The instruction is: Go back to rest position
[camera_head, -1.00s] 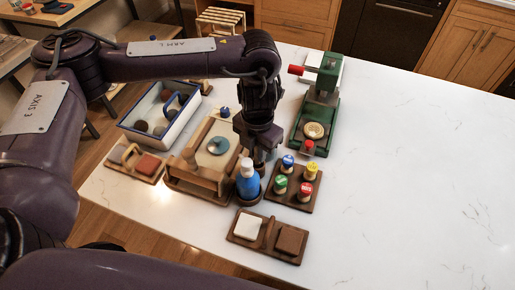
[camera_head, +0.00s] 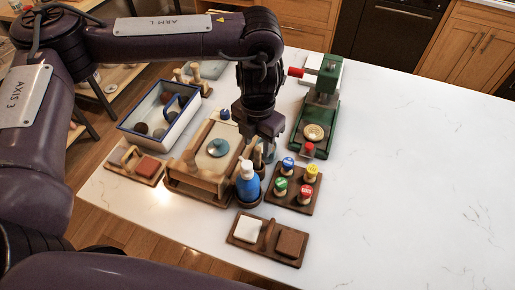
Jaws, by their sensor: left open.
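My left gripper (camera_head: 258,148) points down over the middle of the pottery tools, with its jaws open. It is just behind the blue bottle with a white cap (camera_head: 248,186), in front of the green press (camera_head: 316,110). Wooden tool handles (camera_head: 258,162) stand right below the fingers, partly hidden by the bottle and gripper. I cannot tell whether the fingers touch them. My left arm reaches in from the left across the top of the view. My right gripper is not in view.
The white table (camera_head: 420,180) is clear on the right.

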